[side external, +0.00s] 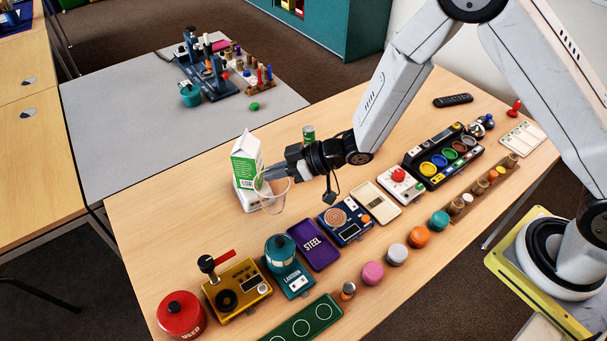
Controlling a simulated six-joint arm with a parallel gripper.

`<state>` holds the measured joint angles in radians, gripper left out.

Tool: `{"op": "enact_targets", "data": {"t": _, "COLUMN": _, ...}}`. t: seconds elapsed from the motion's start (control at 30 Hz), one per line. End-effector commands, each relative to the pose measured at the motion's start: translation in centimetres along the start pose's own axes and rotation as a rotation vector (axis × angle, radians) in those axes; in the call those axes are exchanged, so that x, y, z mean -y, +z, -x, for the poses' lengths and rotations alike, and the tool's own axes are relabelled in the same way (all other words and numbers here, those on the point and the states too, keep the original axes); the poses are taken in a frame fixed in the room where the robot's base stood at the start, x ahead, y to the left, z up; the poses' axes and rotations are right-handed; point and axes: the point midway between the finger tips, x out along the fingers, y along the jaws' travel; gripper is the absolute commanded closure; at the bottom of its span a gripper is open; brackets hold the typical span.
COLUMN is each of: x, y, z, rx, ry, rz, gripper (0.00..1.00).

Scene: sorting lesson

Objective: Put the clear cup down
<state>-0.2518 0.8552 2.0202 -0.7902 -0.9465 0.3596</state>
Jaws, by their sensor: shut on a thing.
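The clear cup (273,204) is transparent and shows at the tips of my gripper (269,178), near the left part of the wooden table. My gripper is shut on it, reaching in from the right. The cup appears a little above the table, but its base is faint and I cannot tell the exact gap. A white and green carton (246,159) stands just behind the cup, on or beside a white block (246,198).
A purple STEEL case (313,244), a blue device (345,223) and a teal lantern (283,256) lie in front. A green can (308,134) stands behind my gripper. Bare wood (170,225) lies left of the cup. A red USED pot (181,314) stands at the front left.

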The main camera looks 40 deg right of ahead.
Motion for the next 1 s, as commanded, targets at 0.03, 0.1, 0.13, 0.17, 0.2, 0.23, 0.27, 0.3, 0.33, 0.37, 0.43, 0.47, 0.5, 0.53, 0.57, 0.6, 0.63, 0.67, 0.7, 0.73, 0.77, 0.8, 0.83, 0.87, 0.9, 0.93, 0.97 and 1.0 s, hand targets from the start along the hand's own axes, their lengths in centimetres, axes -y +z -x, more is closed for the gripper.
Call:
{"op": "enact_targets", "data": {"t": 0.03, "x": 1.3, "y": 0.1, "z": -0.5, "rx": 0.008, "ry": -0.05, "rz": 0.024, "gripper": 1.0}}
{"op": "enact_targets", "data": {"t": 0.1, "x": 2.8, "y": 0.3, "z": -0.9, "rx": 0.02, "ry": -0.113, "rz": 0.052, "gripper": 1.0}}
{"op": "enact_targets", "data": {"t": 0.13, "x": 3.5, "y": 0.3, "z": -1.1, "rx": 0.025, "ry": -0.139, "rz": 0.064, "gripper": 1.0}}
{"op": "enact_targets", "data": {"t": 0.17, "x": 4.1, "y": 0.4, "z": -1.2, "rx": 0.029, "ry": -0.163, "rz": 0.075, "gripper": 1.0}}
{"op": "enact_targets", "data": {"t": 0.2, "x": 4.8, "y": 0.6, "z": -1.4, "rx": 0.034, "ry": -0.192, "rz": 0.089, "gripper": 1.0}}
{"op": "enact_targets", "data": {"t": 0.23, "x": 5.2, "y": 0.6, "z": -1.4, "rx": 0.038, "ry": -0.212, "rz": 0.099, "gripper": 1.0}}
{"op": "enact_targets", "data": {"t": 0.27, "x": 5.7, "y": 0.7, "z": -1.5, "rx": 0.04, "ry": -0.23, "rz": 0.106, "gripper": 1.0}}
{"op": "enact_targets", "data": {"t": 0.3, "x": 6.2, "y": 0.8, "z": -1.6, "rx": 0.044, "ry": -0.252, "rz": 0.116, "gripper": 1.0}}
{"op": "enact_targets", "data": {"t": 0.33, "x": 6.5, "y": 0.8, "z": -1.7, "rx": 0.046, "ry": -0.265, "rz": 0.122, "gripper": 1.0}}
{"op": "enact_targets", "data": {"t": 0.37, "x": 6.8, "y": 0.9, "z": -1.7, "rx": 0.048, "ry": -0.277, "rz": 0.128, "gripper": 1.0}}
{"op": "enact_targets", "data": {"t": 0.43, "x": 7.2, "y": 1.0, "z": -1.8, "rx": 0.052, "ry": -0.295, "rz": 0.137, "gripper": 1.0}}
{"op": "enact_targets", "data": {"t": 0.47, "x": 7.3, "y": 1.0, "z": -1.8, "rx": 0.053, "ry": -0.301, "rz": 0.14, "gripper": 1.0}}
{"op": "enact_targets", "data": {"t": 0.5, "x": 7.4, "y": 1.1, "z": -1.8, "rx": 0.054, "ry": -0.306, "rz": 0.142, "gripper": 1.0}}
{"op": "enact_targets", "data": {"t": 0.53, "x": 7.5, "y": 1.1, "z": -1.8, "rx": 0.054, "ry": -0.309, "rz": 0.143, "gripper": 1.0}}
{"op": "enact_targets", "data": {"t": 0.57, "x": 7.5, "y": 1.1, "z": -1.8, "rx": 0.054, "ry": -0.31, "rz": 0.144, "gripper": 1.0}}
{"op": "enact_targets", "data": {"t": 0.6, "x": 7.5, "y": 1.1, "z": -1.8, "rx": 0.055, "ry": -0.311, "rz": 0.144, "gripper": 1.0}}
{"op": "enact_targets", "data": {"t": 0.63, "x": 7.5, "y": 1.1, "z": -1.8, "rx": 0.055, "ry": -0.311, "rz": 0.144, "gripper": 1.0}}
{"op": "enact_targets", "data": {"t": 0.67, "x": 7.5, "y": 1.1, "z": -1.8, "rx": 0.054, "ry": -0.31, "rz": 0.144, "gripper": 1.0}}
{"op": "enact_targets", "data": {"t": 0.7, "x": 7.5, "y": 1.1, "z": -1.9, "rx": 0.054, "ry": -0.31, "rz": 0.144, "gripper": 1.0}}
{"op": "enact_targets", "data": {"t": 0.73, "x": 7.4, "y": 1.1, "z": -2.0, "rx": 0.054, "ry": -0.31, "rz": 0.144, "gripper": 1.0}}
{"op": "enact_targets", "data": {"t": 0.77, "x": 7.4, "y": 1.1, "z": -2.1, "rx": 0.054, "ry": -0.31, "rz": 0.144, "gripper": 1.0}}
{"op": "enact_targets", "data": {"t": 0.8, "x": 7.3, "y": 1.1, "z": -2.2, "rx": 0.054, "ry": -0.31, "rz": 0.144, "gripper": 1.0}}
{"op": "enact_targets", "data": {"t": 0.83, "x": 7.2, "y": 1.0, "z": -2.4, "rx": 0.054, "ry": -0.31, "rz": 0.144, "gripper": 1.0}}
{"op": "enact_targets", "data": {"t": 0.87, "x": 7.1, "y": 1.0, "z": -2.6, "rx": 0.053, "ry": -0.31, "rz": 0.144, "gripper": 1.0}}
{"op": "enact_targets", "data": {"t": 0.9, "x": 7.0, "y": 1.1, "z": -3.0, "rx": 0.054, "ry": -0.31, "rz": 0.143, "gripper": 1.0}}
{"op": "enact_targets", "data": {"t": 0.93, "x": 6.9, "y": 1.1, "z": -3.2, "rx": 0.054, "ry": -0.31, "rz": 0.143, "gripper": 1.0}}
{"op": "enact_targets", "data": {"t": 0.97, "x": 6.8, "y": 1.0, "z": -3.6, "rx": 0.054, "ry": -0.309, "rz": 0.144, "gripper": 1.0}}
{"op": "enact_targets", "data": {"t": 1.0, "x": 6.6, "y": 1.0, "z": -4.0, "rx": 0.054, "ry": -0.309, "rz": 0.144, "gripper": 1.0}}
